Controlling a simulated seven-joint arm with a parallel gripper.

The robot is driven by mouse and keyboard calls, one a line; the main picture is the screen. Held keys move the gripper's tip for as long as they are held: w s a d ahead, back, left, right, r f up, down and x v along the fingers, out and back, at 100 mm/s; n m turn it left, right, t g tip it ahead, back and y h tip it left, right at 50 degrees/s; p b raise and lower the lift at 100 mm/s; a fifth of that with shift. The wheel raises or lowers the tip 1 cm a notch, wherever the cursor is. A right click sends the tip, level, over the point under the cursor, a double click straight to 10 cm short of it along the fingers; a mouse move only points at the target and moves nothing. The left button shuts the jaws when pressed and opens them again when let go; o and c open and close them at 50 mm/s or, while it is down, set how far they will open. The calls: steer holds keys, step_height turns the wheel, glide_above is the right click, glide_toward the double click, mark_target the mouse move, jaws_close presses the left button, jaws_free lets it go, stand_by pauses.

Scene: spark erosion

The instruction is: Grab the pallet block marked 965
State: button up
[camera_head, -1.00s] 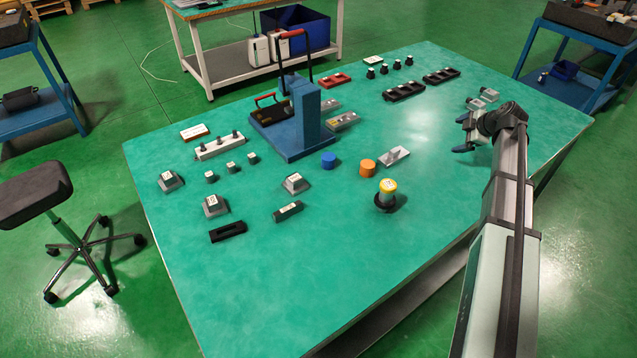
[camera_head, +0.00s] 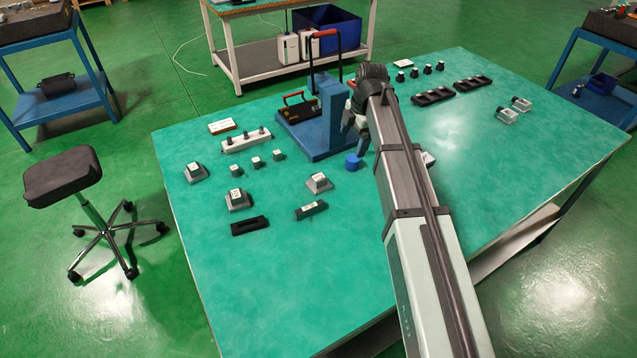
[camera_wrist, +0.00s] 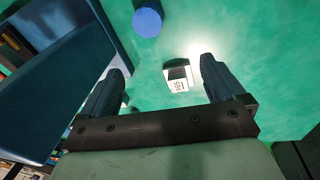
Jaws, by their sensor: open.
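Three grey blocks with sloped sides and white labels stand on the green table (camera_head: 290,260) in the head view: one at the left (camera_head: 195,172), one in front of it (camera_head: 237,200) and one further right (camera_head: 318,183). Their numbers are too small to read there. In the wrist view, one labelled block (camera_wrist: 177,77) shows between and beyond the fingertips; its number is not clearly legible, so I cannot confirm 965. My gripper (camera_head: 352,135) is open and empty, above the table beside the blue stand; its fingers (camera_wrist: 162,72) also show in the wrist view.
The tall blue stand (camera_head: 334,112) is close to my gripper and fills the left of the wrist view (camera_wrist: 50,85). A blue cylinder (camera_head: 353,162) is nearby. A dark slotted block (camera_head: 250,226) and a small grey block (camera_head: 310,210) lie in front.

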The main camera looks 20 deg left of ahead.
step_height(320, 180, up, 2)
steer(key=n+h, duration=0.2)
glide_above(319, 177)
steer(key=shift+g, duration=0.4)
steer(key=shift+f, duration=6.9)
steer(key=shift+r, duration=0.1)
steer(key=c, duration=1.5)
